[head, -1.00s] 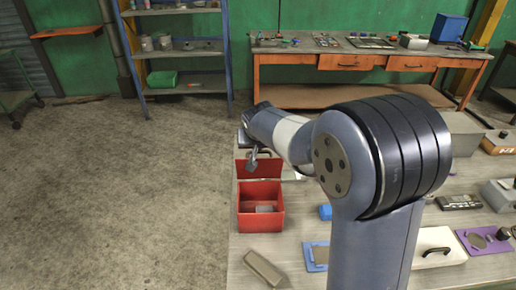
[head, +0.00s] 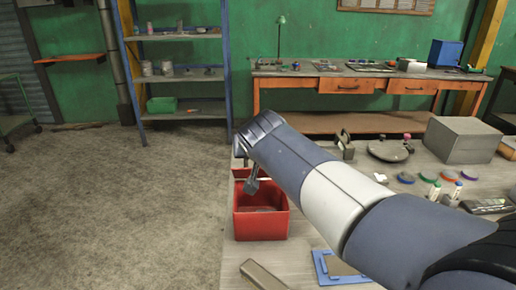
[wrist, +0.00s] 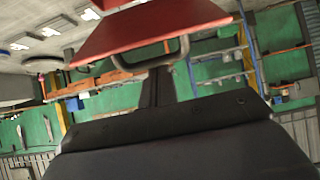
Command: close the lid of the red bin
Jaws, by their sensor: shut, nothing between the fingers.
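The red bin (head: 261,222) stands open-topped near the left edge of the bench in the head view, with a small grey thing in it. Its red lid (head: 241,173) shows only as a strip behind the bin, mostly hidden by my arm. In the wrist view the lid (wrist: 150,30) is a large tilted red panel at the top, with a metal loop handle (wrist: 178,52) at its edge. My gripper (head: 251,187) is shut and empty above the bin's back, near the lid. In the wrist view my fingers (wrist: 159,86) overlap the handle; I cannot tell whether they touch it.
A grey block (head: 262,276) and a blue-framed plate (head: 335,267) lie in front of the bin on the bench. A large grey box (head: 460,139) and several small items occupy the right side. Open floor (head: 130,210) lies left of the bench.

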